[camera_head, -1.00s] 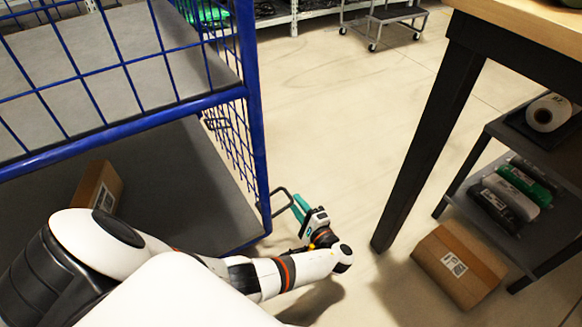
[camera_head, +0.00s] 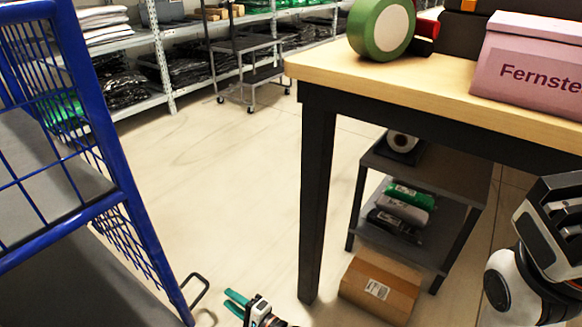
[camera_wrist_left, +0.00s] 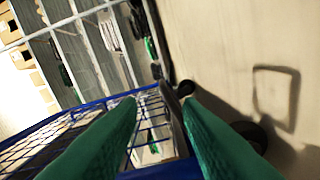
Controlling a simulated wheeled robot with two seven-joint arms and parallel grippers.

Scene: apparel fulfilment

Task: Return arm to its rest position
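My left gripper (camera_head: 236,302) shows at the bottom of the head view, low over the floor between the blue cart and the table. Its two teal fingers are apart. In the left wrist view they frame an empty gap (camera_wrist_left: 160,110), with the cart's blue mesh beyond. Most of my left arm is below the head view's edge. Part of my right arm shows at the right edge of the head view, and its gripper fingers are not visible.
The blue mesh cart (camera_head: 128,190) stands left of my left gripper. A wooden table (camera_head: 290,64) stands to the right, bearing a green tape roll (camera_head: 381,29) and a pink box (camera_head: 528,60). A cardboard box (camera_head: 380,288) lies beneath. The middle floor is clear.

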